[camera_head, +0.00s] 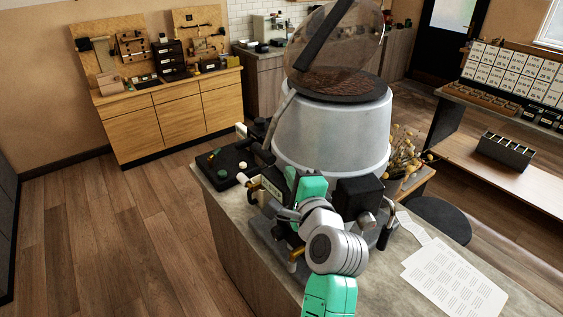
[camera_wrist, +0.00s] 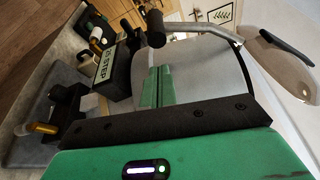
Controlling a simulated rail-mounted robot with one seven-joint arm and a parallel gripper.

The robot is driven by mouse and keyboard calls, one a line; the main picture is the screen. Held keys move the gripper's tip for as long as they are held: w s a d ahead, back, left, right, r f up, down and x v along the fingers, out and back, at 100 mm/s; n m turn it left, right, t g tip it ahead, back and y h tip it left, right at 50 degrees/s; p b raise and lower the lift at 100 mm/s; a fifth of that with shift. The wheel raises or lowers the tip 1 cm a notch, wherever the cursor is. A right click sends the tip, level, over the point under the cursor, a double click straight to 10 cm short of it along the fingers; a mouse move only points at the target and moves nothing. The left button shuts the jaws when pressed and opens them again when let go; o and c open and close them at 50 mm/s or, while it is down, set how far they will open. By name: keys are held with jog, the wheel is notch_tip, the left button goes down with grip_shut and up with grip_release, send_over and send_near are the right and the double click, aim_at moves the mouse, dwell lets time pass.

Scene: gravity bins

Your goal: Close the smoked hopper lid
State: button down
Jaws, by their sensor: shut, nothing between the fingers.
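The smoked hopper lid (camera_head: 352,48) is a see-through brownish disc with a dark bar across it. It stands open, tilted up above the wide grey hopper (camera_head: 330,135), whose top shows brown beans. A brownish shape with a dark bar at the upper right of the wrist view looks like the lid (camera_wrist: 282,68). My gripper (camera_head: 308,187) is low in front of the hopper, well below the lid and apart from it. It is shut and empty.
A bent metal lever (camera_head: 282,118) rises along the hopper's left side; its black knob (camera_wrist: 155,29) shows in the wrist view. A black tray (camera_head: 222,165) lies left on the counter. Printed sheets (camera_head: 455,280) lie at right. Dried flowers (camera_head: 405,150) stand right of the hopper.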

jog(key=x, duration=0.5)
jog(key=shift+w, duration=0.2)
jog(key=shift+r, duration=0.15)
